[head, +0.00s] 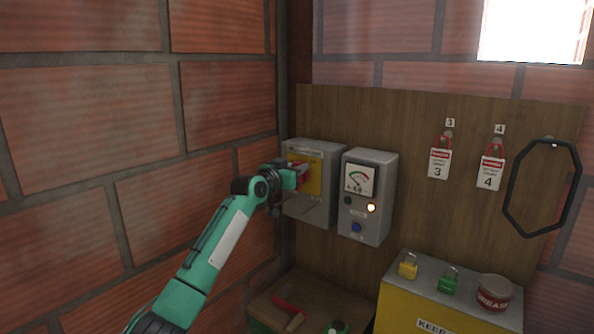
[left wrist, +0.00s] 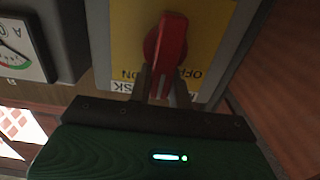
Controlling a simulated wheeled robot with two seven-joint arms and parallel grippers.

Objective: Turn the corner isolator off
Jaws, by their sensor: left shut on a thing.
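The corner isolator (head: 325,208) is a grey box with a yellow plate, mounted on the wooden board beside the brick corner. Its red handle (left wrist: 172,38) shows in the left wrist view against the yellow plate (left wrist: 125,30), with upside-down ON and OFF lettering on either side. The handle stands nearly upright in that picture. My left gripper (head: 298,178) reaches the isolator's front; in the left wrist view its fingers (left wrist: 161,85) are shut on the handle's near end. The gripper partly hides the handle in the head view. My right gripper is not in view.
A grey meter box (head: 371,228) with a lit lamp and blue button is close right of the isolator. Red tags 3 (head: 438,162) and 4 (head: 490,172) and a black hoop (head: 507,195) hang further right. Below stands a yellow box (head: 400,308) bearing padlocks and a tin.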

